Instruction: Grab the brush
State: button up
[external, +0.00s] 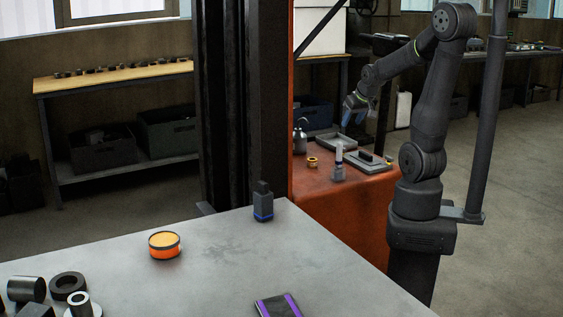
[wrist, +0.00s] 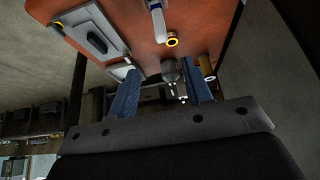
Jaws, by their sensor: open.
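I cannot tell for certain which thing is the brush. A dark block (external: 366,156) lies on a grey tray (external: 377,168) on the orange bench top; this block also shows at upper left in the wrist view (wrist: 96,36). A slim upright piece with a pale top and grey base (external: 338,164) stands beside that tray; it shows at the top of the wrist view (wrist: 157,20). My gripper (external: 354,116) is raised above the back of the bench. Its blue fingers (wrist: 158,68) are apart with nothing held between them.
A brass ring (external: 312,162), a grey can (external: 300,138) and an empty-looking second tray (external: 325,145) share the orange bench (external: 345,195). A dark post (external: 270,100) stands at its left. A grey table (external: 210,260) with loose parts is in front.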

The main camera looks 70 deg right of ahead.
aim_at(340, 142)
jog(key=shift+x, duration=7.7)
jog(key=shift+w+r, duration=0.1)
jog(key=shift+w, duration=0.05)
jog(key=shift+c, duration=0.4)
grip_shut()
